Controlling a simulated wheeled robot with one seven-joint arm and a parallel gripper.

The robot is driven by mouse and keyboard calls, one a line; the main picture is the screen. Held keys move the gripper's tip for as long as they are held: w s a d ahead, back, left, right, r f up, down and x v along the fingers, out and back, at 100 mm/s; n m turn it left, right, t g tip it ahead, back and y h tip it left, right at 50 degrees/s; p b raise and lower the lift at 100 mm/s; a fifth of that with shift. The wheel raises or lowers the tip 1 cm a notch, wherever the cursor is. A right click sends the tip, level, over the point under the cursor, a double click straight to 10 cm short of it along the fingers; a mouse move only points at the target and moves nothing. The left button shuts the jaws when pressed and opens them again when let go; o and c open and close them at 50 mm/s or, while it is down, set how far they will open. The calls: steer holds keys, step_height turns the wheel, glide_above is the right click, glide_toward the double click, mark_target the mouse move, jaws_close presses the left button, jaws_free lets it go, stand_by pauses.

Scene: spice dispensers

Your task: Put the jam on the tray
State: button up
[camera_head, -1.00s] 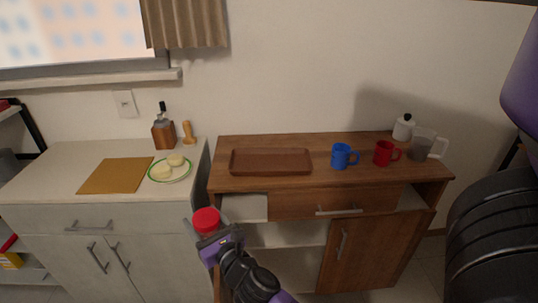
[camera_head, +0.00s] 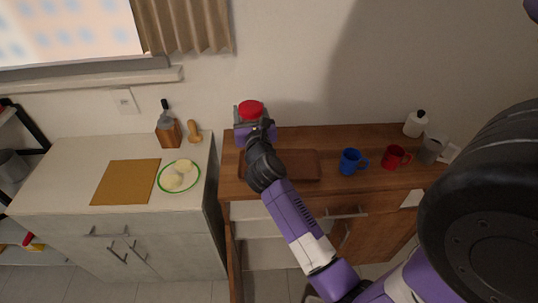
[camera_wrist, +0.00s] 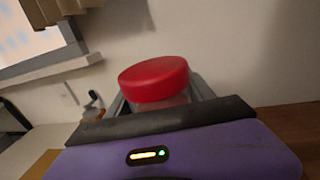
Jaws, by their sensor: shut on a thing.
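The jam jar has a red lid (camera_head: 250,108), and my gripper (camera_head: 251,122) is shut on it. In the wrist view the red lid (camera_wrist: 154,79) rises between my fingers, with a little of the jar's clear body below it; the rest is hidden by my gripper. The brown wooden tray (camera_head: 305,165) lies on the wooden cabinet's top. My gripper and the jar appear at the tray's back left in the head view, seemingly above the top. My forearm covers part of the tray.
A blue mug (camera_head: 351,161) and a red mug (camera_head: 394,157) stand right of the tray. A white bottle (camera_head: 414,125) and a grey mug (camera_head: 430,150) are farther right. On the left counter are a cutting board (camera_head: 125,182), a plate (camera_head: 165,190) and a grinder (camera_head: 168,133).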

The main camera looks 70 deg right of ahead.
steer(key=shift+f+b, duration=3.75)
steer(key=shift+f, duration=5.85)
steer(key=shift+f, duration=0.15)
steer(key=o, duration=1.7)
